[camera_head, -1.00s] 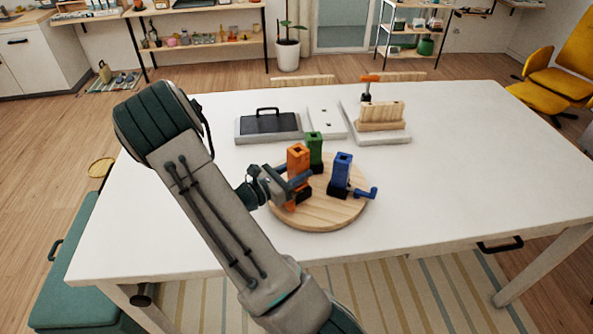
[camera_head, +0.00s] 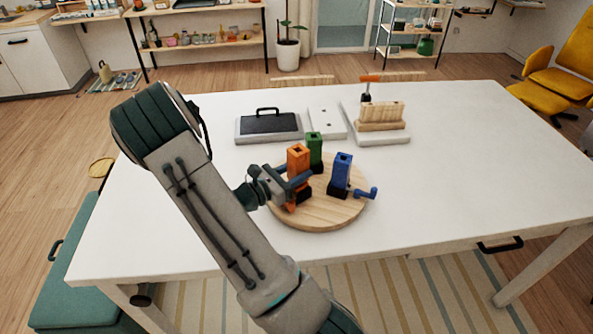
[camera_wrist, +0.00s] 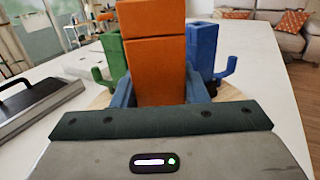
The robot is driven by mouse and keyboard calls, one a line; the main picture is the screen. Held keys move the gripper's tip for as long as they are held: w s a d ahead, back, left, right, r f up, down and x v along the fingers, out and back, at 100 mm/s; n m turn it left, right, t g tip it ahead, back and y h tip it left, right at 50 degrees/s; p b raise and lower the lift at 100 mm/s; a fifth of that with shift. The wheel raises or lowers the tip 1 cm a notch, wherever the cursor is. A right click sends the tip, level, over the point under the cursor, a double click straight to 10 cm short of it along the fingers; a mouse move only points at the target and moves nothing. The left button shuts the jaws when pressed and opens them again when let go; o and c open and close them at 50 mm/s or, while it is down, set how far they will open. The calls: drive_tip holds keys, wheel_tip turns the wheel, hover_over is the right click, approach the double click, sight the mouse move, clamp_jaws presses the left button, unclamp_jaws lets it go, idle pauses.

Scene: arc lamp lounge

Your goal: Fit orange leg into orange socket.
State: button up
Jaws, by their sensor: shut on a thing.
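The orange leg (camera_head: 298,160) stands upright at the left of the round wooden board (camera_head: 325,217), with a dark opening in its top. My gripper (camera_head: 297,187) is shut on it from the left, low down near the board. In the wrist view the orange leg (camera_wrist: 155,70) rises between the fingers, with a seam across its upper part. A small orange part (camera_head: 291,208) shows below the gripper at board level. The orange socket is mostly hidden by my gripper, so I cannot tell how deep the leg sits.
A green leg (camera_head: 314,146) stands close behind and a blue leg (camera_head: 341,172) to the right, with a blue hooked part (camera_head: 366,193) beside it. A black-topped tray (camera_head: 270,125) and a rack of wooden blocks (camera_head: 381,113) stand farther back. The table's right side is clear.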

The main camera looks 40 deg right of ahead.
drive_tip(key=shift+f+b, duration=0.9)
drive_tip(key=shift+f, duration=0.25)
drive_tip(key=o, duration=1.3)
drive_tip(key=shift+a, duration=0.1)
drive_tip(key=a+b, duration=0.3)
drive_tip(key=a, duration=1)
drive_tip(key=shift+w+a, duration=0.2)
drive_tip(key=shift+a, duration=0.15)
drive_tip(key=shift+f, duration=0.1)
